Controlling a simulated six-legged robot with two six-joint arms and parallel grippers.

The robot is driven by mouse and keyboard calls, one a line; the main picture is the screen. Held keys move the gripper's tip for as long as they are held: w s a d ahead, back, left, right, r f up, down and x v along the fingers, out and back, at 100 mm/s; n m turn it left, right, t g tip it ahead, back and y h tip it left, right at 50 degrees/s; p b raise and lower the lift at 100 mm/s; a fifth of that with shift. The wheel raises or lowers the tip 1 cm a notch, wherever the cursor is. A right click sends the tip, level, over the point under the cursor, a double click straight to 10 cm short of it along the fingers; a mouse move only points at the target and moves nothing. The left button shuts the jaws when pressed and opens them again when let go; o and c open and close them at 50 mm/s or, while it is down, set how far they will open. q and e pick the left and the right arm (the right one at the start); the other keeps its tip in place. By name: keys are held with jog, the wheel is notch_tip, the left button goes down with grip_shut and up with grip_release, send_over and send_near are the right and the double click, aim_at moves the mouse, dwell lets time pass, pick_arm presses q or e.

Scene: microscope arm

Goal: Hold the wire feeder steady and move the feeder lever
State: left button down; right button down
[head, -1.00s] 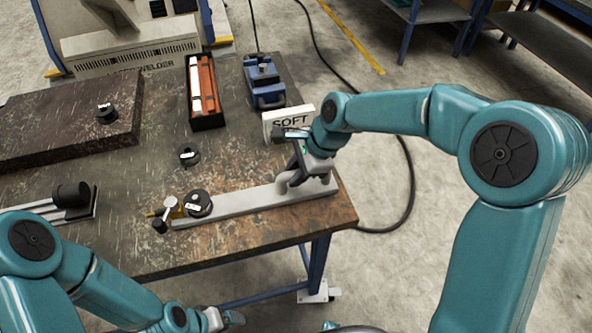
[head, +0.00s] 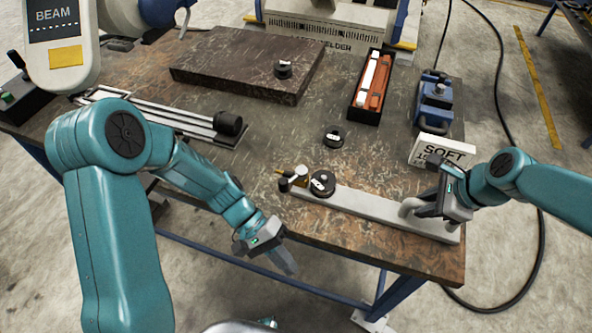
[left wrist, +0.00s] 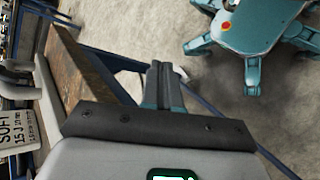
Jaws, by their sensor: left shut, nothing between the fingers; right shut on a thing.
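The wire feeder (head: 375,209) is a long pale grey bar lying along the front right edge of the worktable. At its left end are a brass piece with dark knobs, which looks like the feeder lever (head: 289,182), and a black round dial (head: 322,184). A curved grey handle (head: 407,205) rises at its right end. My right gripper (head: 430,208) is shut on this handle; its fingers partly hide it. My left gripper (head: 288,265) is shut and empty, in front of the table edge, below and apart from the lever. Its closed fingers show in the left wrist view (left wrist: 161,82).
A white SOFT sign (head: 441,151) stands behind my right gripper. A loose black knob (head: 333,137), a box with red and white bars (head: 370,88), a blue device (head: 434,102), a dark slab (head: 243,60) and a rail with a black cylinder (head: 228,123) occupy the table (head: 270,150).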

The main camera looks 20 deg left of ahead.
pick_arm(q)
jog(key=w+a+r+m+t+h, duration=0.1)
jog(key=w+a+r, duration=0.1)
jog(key=w+r, duration=0.35)
jog(key=m+t+y, duration=0.4)
jog(key=m+t, duration=0.2)
send_near(293, 177)
jog(key=s+a+r, duration=0.3)
jog(key=a, duration=0.2)
pick_arm(e)
jog(key=shift+r, duration=0.1)
pick_arm(q)
jog(key=x, duration=1)
jog(key=shift+f, duration=0.15)
